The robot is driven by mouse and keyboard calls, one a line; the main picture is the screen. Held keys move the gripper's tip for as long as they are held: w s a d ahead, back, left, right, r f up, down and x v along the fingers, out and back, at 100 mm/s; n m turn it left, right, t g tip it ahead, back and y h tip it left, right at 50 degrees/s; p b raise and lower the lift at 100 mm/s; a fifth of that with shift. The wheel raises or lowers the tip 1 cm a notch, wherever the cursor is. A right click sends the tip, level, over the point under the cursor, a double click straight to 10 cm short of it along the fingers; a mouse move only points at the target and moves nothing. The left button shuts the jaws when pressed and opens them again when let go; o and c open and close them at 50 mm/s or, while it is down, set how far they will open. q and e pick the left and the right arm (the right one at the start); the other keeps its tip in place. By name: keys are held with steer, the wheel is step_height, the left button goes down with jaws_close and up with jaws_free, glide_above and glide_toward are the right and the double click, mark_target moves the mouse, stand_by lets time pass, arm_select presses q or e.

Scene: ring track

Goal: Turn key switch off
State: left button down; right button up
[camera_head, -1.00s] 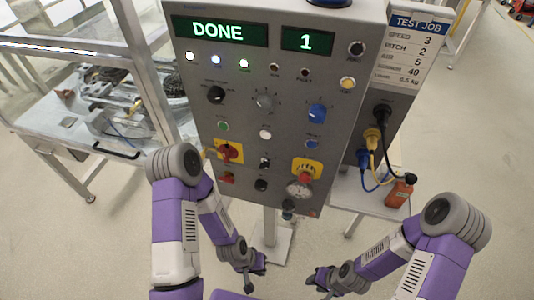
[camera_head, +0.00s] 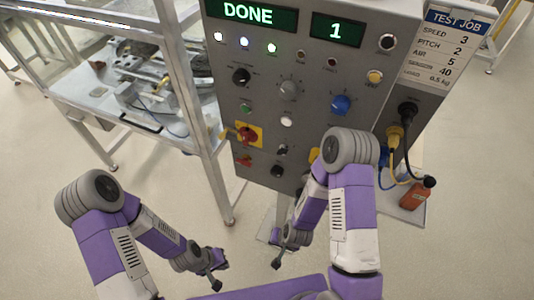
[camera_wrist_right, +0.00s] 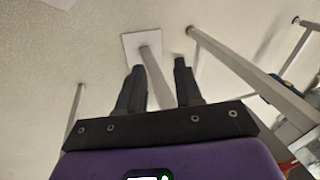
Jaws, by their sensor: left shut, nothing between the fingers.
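The grey control panel (camera_head: 262,100) stands upright ahead, with displays reading DONE and 1. A small black control (camera_head: 281,150) sits low on it, with another dark one (camera_head: 277,171) below. I cannot make out which control is the key switch; my right arm covers the panel's lower right. My left gripper (camera_head: 215,285) is shut and empty, low in the head view and away from the panel. My right gripper (camera_head: 277,263) is below the panel; in the wrist view its fingers (camera_wrist_right: 157,68) stand apart with nothing between them.
A red rotary handle on a yellow plate (camera_head: 248,134) and a blue knob (camera_head: 341,104) are on the panel. A framed workbench (camera_head: 75,92) stands left. An orange object (camera_head: 417,194) and cables are at the right. Floor is clear in front.

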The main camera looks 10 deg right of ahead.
steer(key=w+r+m+t+h, duration=0.3)
steer(key=w+r+m, duration=0.1)
steer(key=w, duration=0.2)
steer(key=m+t+h+p, duration=0.3)
steer(key=m+t+h, duration=0.6)
steer(key=m+h, duration=0.1)
glide_toward(283, 151)
steer(key=x, duration=0.8)
steer(key=shift+w+d+f+t+y, duration=0.2)
steer(key=shift+f+t+y, duration=0.1)
steer(key=shift+y, duration=0.1)
jaws_close()
